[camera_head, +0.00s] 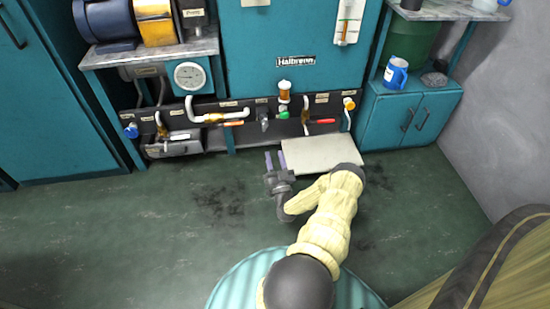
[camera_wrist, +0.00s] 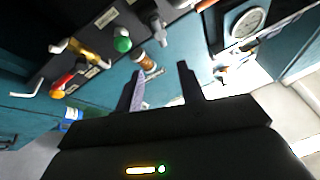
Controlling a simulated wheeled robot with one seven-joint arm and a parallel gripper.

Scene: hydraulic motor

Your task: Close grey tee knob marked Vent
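A grey fitting (camera_wrist: 156,22) that seems to be the same knob shows near the top of the wrist view. The small labels are too blurred to read, so I cannot confirm the word Vent. My gripper (camera_head: 276,158) is in front of and below the panel, apart from the knob. Its two fingers are spread with nothing between them, as also seen in the wrist view (camera_wrist: 161,72).
A pale board (camera_head: 318,153) lies low beside my gripper.

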